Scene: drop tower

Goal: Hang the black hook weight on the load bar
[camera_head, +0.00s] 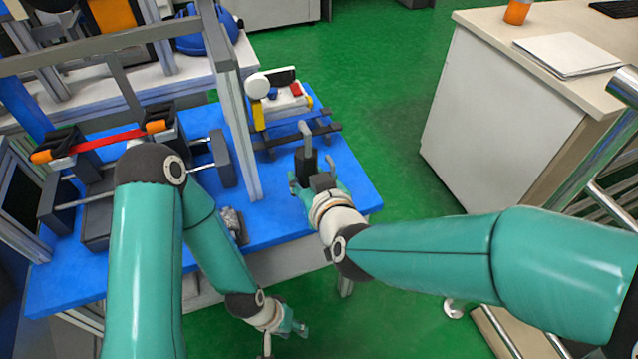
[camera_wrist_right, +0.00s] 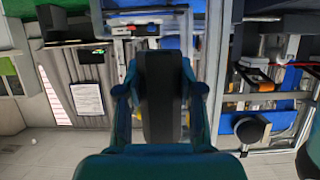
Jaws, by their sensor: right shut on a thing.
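The black hook weight (camera_head: 307,160) is upright in my right gripper (camera_head: 318,185), with its grey hook (camera_head: 304,130) pointing up. In the right wrist view the dark weight (camera_wrist_right: 160,95) fills the space between the two teal fingers (camera_wrist_right: 160,98). A dark bar (camera_head: 270,143), which looks like the load bar, runs across behind the hook in the head view. The hook's top overlaps it in the picture; I cannot tell whether they touch. My left gripper (camera_head: 285,332) hangs low in front of the table, its fingers apart and empty.
The blue table (camera_head: 345,190) carries a grey upright frame (camera_head: 240,130) left of the weight and a rig with orange-ended red strap (camera_head: 105,142). A white device (camera_head: 285,103) stands behind the bar. A white cabinet (camera_head: 500,110) is to the right, across green floor.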

